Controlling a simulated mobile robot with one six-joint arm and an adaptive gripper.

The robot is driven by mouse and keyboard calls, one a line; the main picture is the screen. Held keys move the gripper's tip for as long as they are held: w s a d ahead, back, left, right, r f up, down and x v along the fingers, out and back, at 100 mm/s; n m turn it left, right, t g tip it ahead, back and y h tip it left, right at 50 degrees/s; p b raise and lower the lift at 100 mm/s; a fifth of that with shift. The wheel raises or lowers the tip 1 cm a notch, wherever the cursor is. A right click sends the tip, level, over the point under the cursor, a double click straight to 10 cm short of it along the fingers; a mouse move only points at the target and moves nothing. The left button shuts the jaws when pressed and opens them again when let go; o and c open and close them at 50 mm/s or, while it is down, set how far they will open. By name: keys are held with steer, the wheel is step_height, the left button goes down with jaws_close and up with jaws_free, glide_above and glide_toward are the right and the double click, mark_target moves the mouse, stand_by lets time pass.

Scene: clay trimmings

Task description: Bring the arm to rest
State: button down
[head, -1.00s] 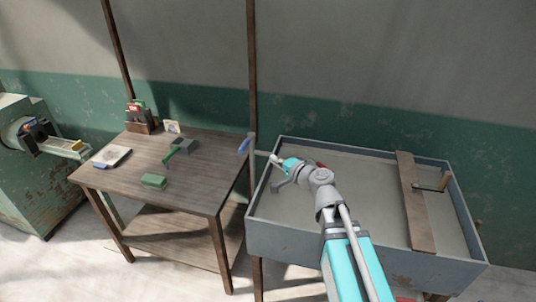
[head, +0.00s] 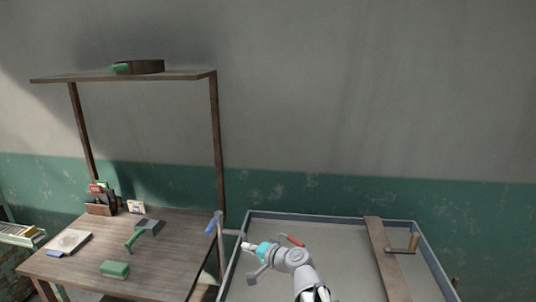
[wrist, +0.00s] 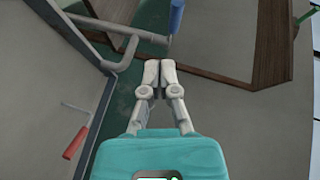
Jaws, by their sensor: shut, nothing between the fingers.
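My arm reaches up from the bottom of the head view over the large grey-walled tray (head: 336,217). My gripper (wrist: 158,72) has its two pale fingertips together in the wrist view, with nothing between them. In the head view my gripper (head: 246,246) is near the tray's left side, close to a grey pipe with a blue handle (head: 211,226). In the wrist view the pipe (wrist: 120,55) and its blue handle (wrist: 177,16) lie beyond the fingertips. I cannot tell the exact gap between fingers and pipe.
A wooden table (head: 165,255) stands left, bearing a green block (head: 115,269), a green-handled tool (head: 131,240) and a pale slab (head: 70,241). A shelf (head: 190,75) rises above it. A plank (head: 385,262) crosses the tray. A red-handled tool (head: 292,240) lies in the tray.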

steer(key=s+d+f+n+g+h, duration=0.2)
steer(key=s+d+f+g+h, duration=0.2)
steer(key=d, duration=0.8)
steer(key=s+d+f+n+g+h, duration=0.3)
steer(key=s+d+f+g+h, duration=0.2)
steer(key=s+d+f+h, duration=0.3)
steer(key=d+f, duration=0.2)
steer(key=d, duration=0.2)
steer(key=shift+s+f, duration=0.2)
steer(key=shift+s, duration=0.15)
